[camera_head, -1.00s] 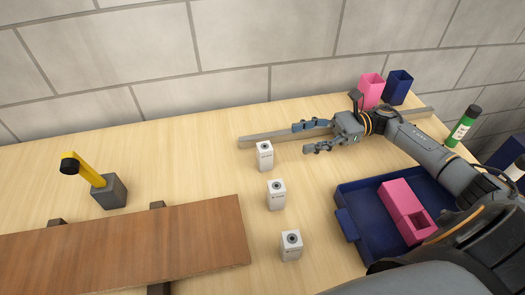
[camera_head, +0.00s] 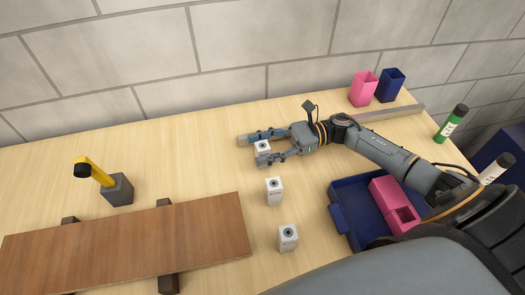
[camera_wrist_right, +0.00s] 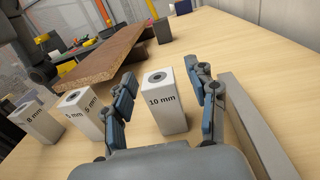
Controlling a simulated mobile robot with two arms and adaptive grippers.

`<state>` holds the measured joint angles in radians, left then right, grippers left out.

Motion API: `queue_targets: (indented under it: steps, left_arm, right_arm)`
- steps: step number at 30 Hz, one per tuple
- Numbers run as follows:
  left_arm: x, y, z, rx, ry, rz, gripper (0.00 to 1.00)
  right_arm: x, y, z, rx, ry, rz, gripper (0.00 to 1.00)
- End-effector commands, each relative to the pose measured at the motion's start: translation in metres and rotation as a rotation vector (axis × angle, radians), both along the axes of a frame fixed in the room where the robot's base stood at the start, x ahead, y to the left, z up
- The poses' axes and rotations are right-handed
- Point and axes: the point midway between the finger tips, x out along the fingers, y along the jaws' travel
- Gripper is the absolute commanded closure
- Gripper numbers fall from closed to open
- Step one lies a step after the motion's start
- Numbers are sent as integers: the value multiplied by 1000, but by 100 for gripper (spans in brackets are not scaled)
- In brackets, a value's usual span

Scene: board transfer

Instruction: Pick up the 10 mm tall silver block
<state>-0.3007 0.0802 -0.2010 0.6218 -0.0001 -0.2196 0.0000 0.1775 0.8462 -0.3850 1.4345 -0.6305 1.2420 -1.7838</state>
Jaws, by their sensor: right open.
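The pale silver block (camera_head: 263,147) stands upright at the back of a row of similar blocks. It reads "10 mm" in the right wrist view (camera_wrist_right: 166,103) and has a dark round hole in its top. My right gripper (camera_head: 252,149) is open, with one finger on each side of this block. In the right wrist view its fingers (camera_wrist_right: 165,78) show gaps to the block on both sides, so it is not clamped. The block's base rests on the table. My left gripper is in neither view.
Two similar blocks (camera_head: 274,191) (camera_head: 288,238) stand nearer in the row. A brown board (camera_head: 125,245) lies at the left, beside a grey block with a yellow arm (camera_head: 118,189). A blue tray (camera_head: 345,215) holds a pink box (camera_head: 384,190). A grey bar (camera_head: 390,112) runs behind my right arm.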

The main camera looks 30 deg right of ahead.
Motion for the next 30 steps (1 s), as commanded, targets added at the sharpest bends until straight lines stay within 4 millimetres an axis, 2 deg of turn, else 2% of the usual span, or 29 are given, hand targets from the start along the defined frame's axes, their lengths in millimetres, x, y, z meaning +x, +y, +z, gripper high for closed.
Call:
queue_targets:
  steps: [2,9,11,23,26,30]
  left_arm:
    - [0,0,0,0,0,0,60]
    - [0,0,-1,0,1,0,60]
    - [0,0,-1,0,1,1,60]
    - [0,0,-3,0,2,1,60]
    - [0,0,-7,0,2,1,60]
    - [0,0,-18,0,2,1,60]
  right_arm:
    - [0,0,0,0,0,0,42]
    - [0,-1,0,0,0,0,89]
    - [0,-1,0,0,0,0,100]
    - [0,-1,4,1,-2,0,100]
    - [0,0,10,0,-3,1,100]
    - [-2,-1,32,-1,-6,3,100]
